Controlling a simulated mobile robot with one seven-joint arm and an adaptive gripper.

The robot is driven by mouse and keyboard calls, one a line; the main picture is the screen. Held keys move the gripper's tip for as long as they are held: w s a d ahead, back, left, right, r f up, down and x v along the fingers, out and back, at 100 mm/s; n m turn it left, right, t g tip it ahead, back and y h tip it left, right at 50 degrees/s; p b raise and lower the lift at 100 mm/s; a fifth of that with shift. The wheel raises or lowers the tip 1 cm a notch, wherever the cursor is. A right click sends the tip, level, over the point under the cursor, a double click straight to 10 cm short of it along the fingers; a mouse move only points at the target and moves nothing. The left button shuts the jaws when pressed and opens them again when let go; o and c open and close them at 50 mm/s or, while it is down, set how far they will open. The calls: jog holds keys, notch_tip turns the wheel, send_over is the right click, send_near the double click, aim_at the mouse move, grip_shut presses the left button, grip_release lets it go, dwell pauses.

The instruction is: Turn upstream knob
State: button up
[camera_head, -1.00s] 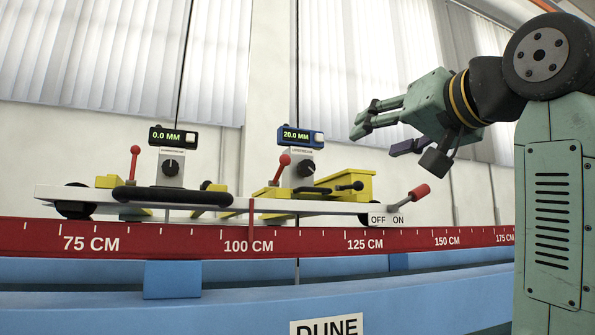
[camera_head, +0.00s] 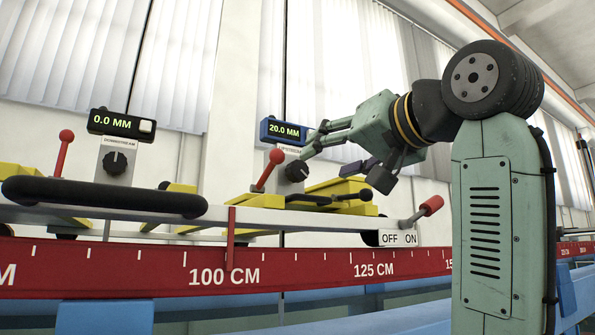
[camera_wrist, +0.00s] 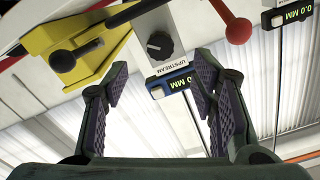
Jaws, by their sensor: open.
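The upstream knob (camera_head: 297,171) is a black round dial on a white plate under a blue-cased display (camera_head: 284,131) reading 20.0 MM. In the wrist view the upstream knob (camera_wrist: 160,45) lies beyond and between my fingertips, above the UPSTREAM label (camera_wrist: 174,76). My gripper (camera_head: 318,142) is open, its fingers pointing left toward the knob in the head view. In the wrist view my gripper (camera_wrist: 160,88) has both ridged fingers spread with nothing between them. I see no contact with the knob.
A red-balled lever (camera_head: 270,168) stands just left of the knob, and a yellow block (camera_head: 345,190) sits to its right. The downstream knob (camera_head: 115,163), under a 0.0 MM display (camera_head: 121,124), is farther left. A red-handled OFF/ON lever (camera_head: 431,205) is at lower right.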

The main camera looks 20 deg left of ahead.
aim_at(300, 172)
jog(key=p+x, duration=0.2)
jog(key=x, duration=0.7)
jog(key=shift+w+a+p, duration=0.15)
jog(key=shift+a+p, duration=0.1)
jog(key=shift+p, duration=0.15)
jog(key=c, duration=1.1)
jog(key=shift+c, duration=0.2)
jog(key=shift+n, duration=0.4)
